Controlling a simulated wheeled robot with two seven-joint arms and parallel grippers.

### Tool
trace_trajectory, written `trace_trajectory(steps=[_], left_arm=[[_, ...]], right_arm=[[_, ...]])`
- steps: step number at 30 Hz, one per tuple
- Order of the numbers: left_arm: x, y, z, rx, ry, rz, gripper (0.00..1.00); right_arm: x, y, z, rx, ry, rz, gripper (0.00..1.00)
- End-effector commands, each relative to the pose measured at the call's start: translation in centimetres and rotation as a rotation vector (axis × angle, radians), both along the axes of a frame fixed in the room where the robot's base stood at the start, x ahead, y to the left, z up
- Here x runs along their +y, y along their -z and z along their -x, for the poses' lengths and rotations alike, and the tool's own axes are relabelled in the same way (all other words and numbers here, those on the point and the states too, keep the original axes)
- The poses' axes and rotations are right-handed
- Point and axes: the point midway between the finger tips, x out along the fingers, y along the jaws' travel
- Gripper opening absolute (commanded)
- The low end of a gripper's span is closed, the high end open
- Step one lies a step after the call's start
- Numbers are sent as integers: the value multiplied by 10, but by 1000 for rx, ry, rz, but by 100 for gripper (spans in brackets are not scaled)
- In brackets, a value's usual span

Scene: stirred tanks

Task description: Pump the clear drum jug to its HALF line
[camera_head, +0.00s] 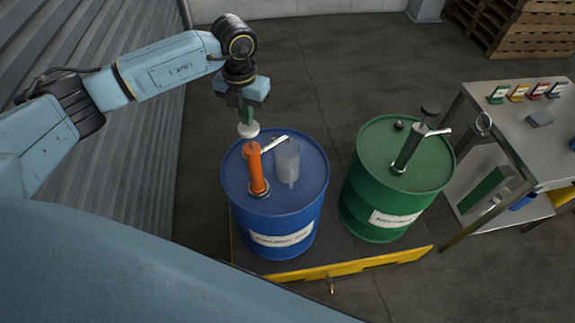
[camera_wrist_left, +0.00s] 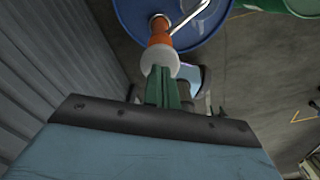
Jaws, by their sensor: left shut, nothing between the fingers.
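The blue drum (camera_head: 275,222) stands on a pallet with an orange hand pump (camera_head: 256,168) on its lid. The pump has a white round knob (camera_head: 248,129) on top and a pale spout. The clear jug (camera_head: 287,163) is beside the pump, below the spout; its liquid level and HALF line cannot be made out. My left gripper (camera_head: 246,117), with green fingers, points down at the knob, shut and empty. In the left wrist view its fingertips (camera_wrist_left: 165,85) overlap the white knob (camera_wrist_left: 160,58); whether they touch cannot be told. My right gripper is not in view.
A green drum (camera_head: 385,205) with a dark pump (camera_head: 408,150) stands to the right on the same yellow-edged pallet (camera_head: 350,268). A metal table (camera_head: 535,135) with small coloured items is at far right. A corrugated wall (camera_head: 100,170) is at left.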

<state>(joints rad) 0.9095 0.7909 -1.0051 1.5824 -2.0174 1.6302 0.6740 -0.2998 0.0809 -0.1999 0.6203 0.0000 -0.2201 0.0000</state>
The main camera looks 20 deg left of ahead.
Motion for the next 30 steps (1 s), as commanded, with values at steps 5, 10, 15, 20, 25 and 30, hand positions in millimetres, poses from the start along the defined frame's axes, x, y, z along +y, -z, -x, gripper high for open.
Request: trace_trajectory(steps=[5,10,15,20,25,30], left_arm=[[0,7,0,1,0,0,0],[0,12,0,1,0,0,0],[0,17,0,1,0,0,0],[0,22,0,2,1,0,0],[0,28,0,2,1,0,0],[0,33,0,2,1,0,0]], right_arm=[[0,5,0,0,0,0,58],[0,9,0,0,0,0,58],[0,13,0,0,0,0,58],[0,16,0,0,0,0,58],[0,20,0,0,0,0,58],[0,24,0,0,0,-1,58]])
